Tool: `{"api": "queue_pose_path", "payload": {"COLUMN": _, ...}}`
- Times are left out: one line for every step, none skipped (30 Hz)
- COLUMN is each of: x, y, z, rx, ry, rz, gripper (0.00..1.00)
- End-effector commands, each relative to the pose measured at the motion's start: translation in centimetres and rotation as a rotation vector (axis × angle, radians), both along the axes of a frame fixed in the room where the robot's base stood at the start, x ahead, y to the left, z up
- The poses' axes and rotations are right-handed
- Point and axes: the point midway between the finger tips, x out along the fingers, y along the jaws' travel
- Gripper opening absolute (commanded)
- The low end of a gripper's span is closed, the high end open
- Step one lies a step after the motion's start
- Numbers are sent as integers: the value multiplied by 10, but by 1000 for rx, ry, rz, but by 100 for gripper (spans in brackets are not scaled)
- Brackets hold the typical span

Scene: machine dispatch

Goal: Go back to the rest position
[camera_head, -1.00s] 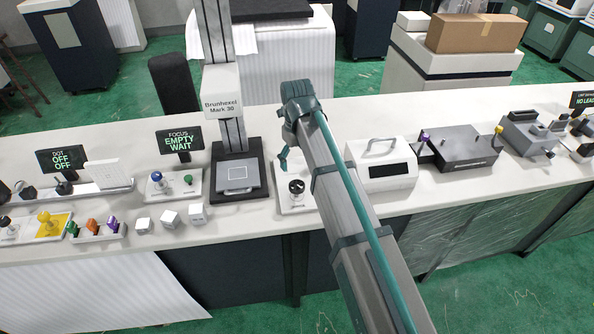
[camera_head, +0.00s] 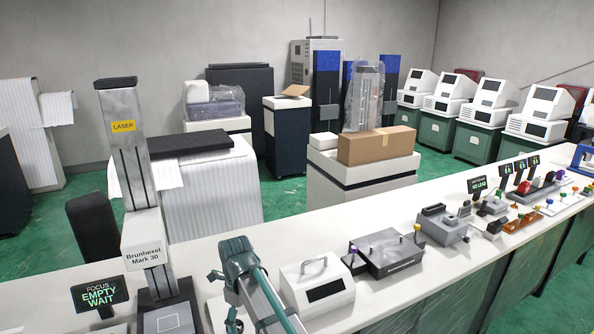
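My arm (camera_head: 262,300) reaches up from the bottom edge over the bench, with its teal joint on top. My gripper (camera_head: 232,321) hangs below that joint at the left side of the arm, mostly hidden and cut by the lower edge. Its finger spacing does not show. I see nothing held in the visible part. The grey column machine marked Brunhexel Mark 30 (camera_head: 145,252) stands left of my arm. A sign reading FOCUS EMPTY WAIT (camera_head: 100,295) stands beside it. The square plate (camera_head: 168,322) at the machine's foot looks bare.
A white box with a handle (camera_head: 318,287) stands close right of my arm. A dark grey fixture (camera_head: 385,252) and several control blocks follow along the white bench (camera_head: 440,290). A cardboard box (camera_head: 376,146) sits on a cabinet behind. Green floor (camera_head: 285,195) shows between bench and cabinets.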

Motion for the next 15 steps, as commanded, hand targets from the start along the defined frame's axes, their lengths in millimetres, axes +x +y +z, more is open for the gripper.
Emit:
{"api": "queue_pose_path", "payload": {"x": -18, "y": -20, "z": -13, "rx": 5, "ry": 38, "rz": 81, "gripper": 80}}
{"api": "queue_pose_path", "payload": {"x": -26, "y": -29, "z": -22, "rx": 11, "ry": 59, "rz": 141, "gripper": 80}}
{"api": "queue_pose_path", "payload": {"x": -36, "y": -41, "z": -36, "rx": 23, "ry": 88, "rz": 221, "gripper": 80}}
{"api": "queue_pose_path", "payload": {"x": -44, "y": -50, "z": -46, "rx": 35, "ry": 108, "rz": 278, "gripper": 80}}
{"api": "queue_pose_path", "payload": {"x": -51, "y": -59, "z": -55, "rx": 46, "ry": 126, "rz": 334, "gripper": 80}}
{"api": "queue_pose_path", "payload": {"x": -61, "y": -70, "z": -68, "rx": 61, "ry": 149, "rz": 406, "gripper": 80}}
{"api": "queue_pose_path", "payload": {"x": -67, "y": -79, "z": -77, "rx": 72, "ry": 165, "rz": 455, "gripper": 80}}
{"api": "queue_pose_path", "payload": {"x": -73, "y": -87, "z": -87, "rx": 84, "ry": 180, "rz": 502, "gripper": 80}}
{"api": "queue_pose_path", "payload": {"x": -80, "y": -97, "z": -99, "rx": 100, "ry": 196, "rz": 559, "gripper": 80}}
{"api": "queue_pose_path", "payload": {"x": -85, "y": -105, "z": -108, "rx": 112, "ry": 207, "rz": 601, "gripper": 80}}
{"api": "queue_pose_path", "payload": {"x": -91, "y": -113, "z": -118, "rx": 123, "ry": 219, "rz": 642, "gripper": 80}}
{"api": "queue_pose_path", "payload": {"x": -98, "y": -124, "z": -130, "rx": 138, "ry": 232, "rz": 694, "gripper": 80}}
{"api": "queue_pose_path", "payload": {"x": -103, "y": -132, "z": -140, "rx": 150, "ry": 240, "rz": 731, "gripper": 80}}
{"api": "queue_pose_path", "payload": {"x": -108, "y": -140, "z": -149, "rx": 161, "ry": 249, "rz": 766, "gripper": 80}}
{"api": "queue_pose_path", "payload": {"x": -115, "y": -151, "z": -163, "rx": 175, "ry": 260, "rz": 815, "gripper": 80}}
